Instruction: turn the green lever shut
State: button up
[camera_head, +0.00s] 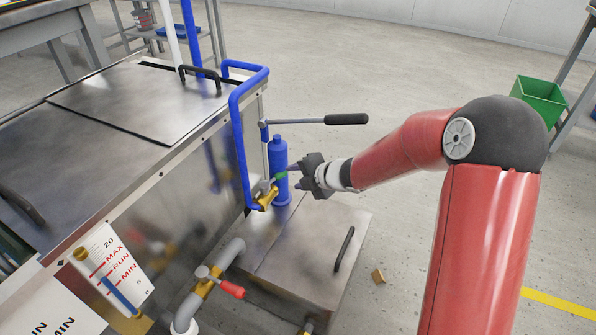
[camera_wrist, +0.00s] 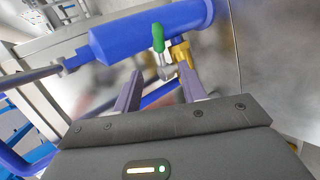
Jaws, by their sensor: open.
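The green lever (camera_head: 281,175) sits on a small brass valve (camera_head: 266,196) at the lower end of the blue pipe, beside the tank. In the wrist view the green lever (camera_wrist: 158,38) has a silver stem and stands just beyond my fingertips, beside the brass valve body (camera_wrist: 181,52). My gripper (camera_head: 289,176) is at the lever from the right; in the wrist view its two fingers (camera_wrist: 161,77) are apart, with the stem's lower end in line with the gap. I cannot tell whether the fingers touch the lever.
A blue cylinder (camera_head: 278,158) with a black-handled pump arm (camera_head: 345,119) stands close behind the lever. A red-handled valve (camera_head: 231,289) is on the grey pipe below. The metal tank (camera_head: 150,110) fills the left. Floor at right is mostly clear, with a small brown block (camera_head: 378,276).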

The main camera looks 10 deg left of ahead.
aim_at(276, 180)
jog(key=x, duration=0.2)
jog(key=b+x, duration=0.1)
jog(key=x, duration=0.2)
jog(key=s+x, duration=0.1)
jog(key=x, duration=0.2)
jog(key=shift+a+b, duration=0.3)
jog(key=shift+b, duration=0.05)
grip_shut()
